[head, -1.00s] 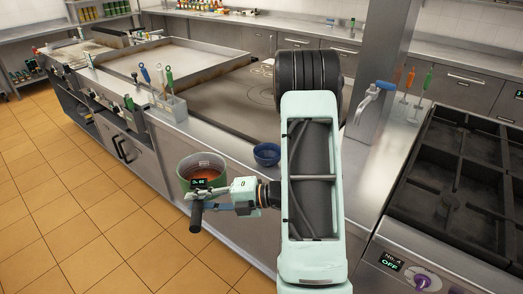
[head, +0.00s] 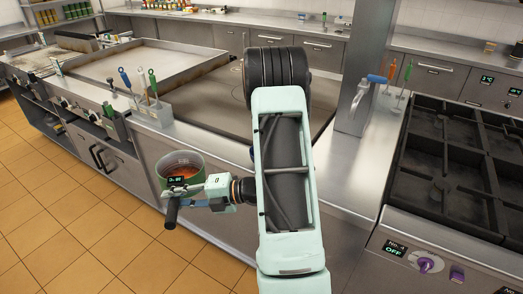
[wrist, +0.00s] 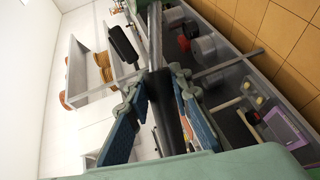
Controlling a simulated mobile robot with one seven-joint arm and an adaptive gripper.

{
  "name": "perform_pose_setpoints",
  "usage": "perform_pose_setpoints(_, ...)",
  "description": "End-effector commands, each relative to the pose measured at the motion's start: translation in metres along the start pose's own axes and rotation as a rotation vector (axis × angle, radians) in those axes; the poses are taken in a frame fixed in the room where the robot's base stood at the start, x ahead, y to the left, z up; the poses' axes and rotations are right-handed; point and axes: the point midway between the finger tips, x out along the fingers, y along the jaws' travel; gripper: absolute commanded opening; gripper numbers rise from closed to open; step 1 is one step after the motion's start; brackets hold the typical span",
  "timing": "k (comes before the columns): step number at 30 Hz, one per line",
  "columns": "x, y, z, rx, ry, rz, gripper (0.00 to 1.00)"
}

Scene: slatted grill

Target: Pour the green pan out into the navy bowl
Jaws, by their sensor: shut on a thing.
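The green pan (head: 196,163) is held in the air in front of the counter, over the tiled floor. Its mouth faces up and it looks about level, with orange-brown contents inside. My gripper (head: 180,197) is shut on its dark handle (head: 171,212). The wrist view shows the handle (wrist: 168,118) between the fingers of my gripper (wrist: 165,112). The navy bowl (head: 252,153) is on the counter to the right of the pan, almost wholly hidden behind my arm; only a sliver shows.
A utensil holder (head: 153,113) stands on the counter behind the pan. A flat griddle (head: 205,98) lies behind the bowl. A metal post (head: 358,90) and a burner range (head: 450,155) are at the right. The counter's front edge runs between pan and bowl.

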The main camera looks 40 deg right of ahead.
Motion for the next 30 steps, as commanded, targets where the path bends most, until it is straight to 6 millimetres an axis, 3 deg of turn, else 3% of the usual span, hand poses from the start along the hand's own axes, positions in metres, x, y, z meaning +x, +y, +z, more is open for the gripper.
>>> perform_pose_setpoints(9, 0.02, 0.008, 0.08, 0.05, -0.268, 0.02, 0.0)
perform_pose_setpoints(18, 0.023, 0.002, 0.142, 0.1, -0.509, 0.028, 0.0)
perform_pose_setpoints(24, 0.021, -0.005, 0.168, 0.121, -0.623, 0.032, 0.0)
perform_pose_setpoints(30, 0.019, -0.009, 0.179, 0.13, -0.68, 0.034, 0.0)
